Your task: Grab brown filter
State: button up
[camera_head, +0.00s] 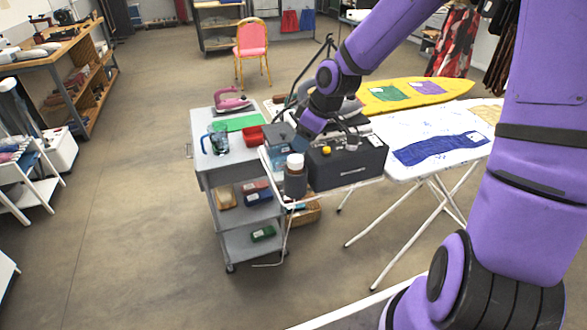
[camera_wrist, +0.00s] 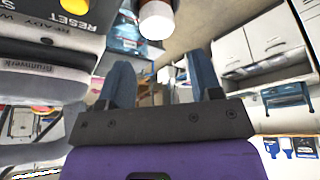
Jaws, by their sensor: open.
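I cannot pick out a brown filter for certain. A tan-brown block (camera_head: 226,197) lies on the middle shelf of the grey cart (camera_head: 207,171), at its left. A grey-brown bottle with a white cap (camera_head: 295,181) stands at the right, beside the black box. My gripper (camera_wrist: 161,78) is open, its two blue fingers apart. In the head view my gripper is above the cart's right end, by the black box, its fingertips partly hidden. Small brown shapes show beyond the fingers in the wrist view, too unclear to name. Nothing is seen held.
A black box with a yellow button (camera_head: 347,163) is close to my gripper. An ironing board (camera_head: 400,128) stands right.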

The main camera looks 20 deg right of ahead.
aim_at(296, 158)
jog(key=shift+d+x, duration=0.15)
jog(key=shift+x, duration=2)
jog(key=shift+d+x, duration=0.1)
jog(key=shift+x, duration=2.05)
jog(key=shift+f, duration=0.1)
jog(key=c, duration=0.7)
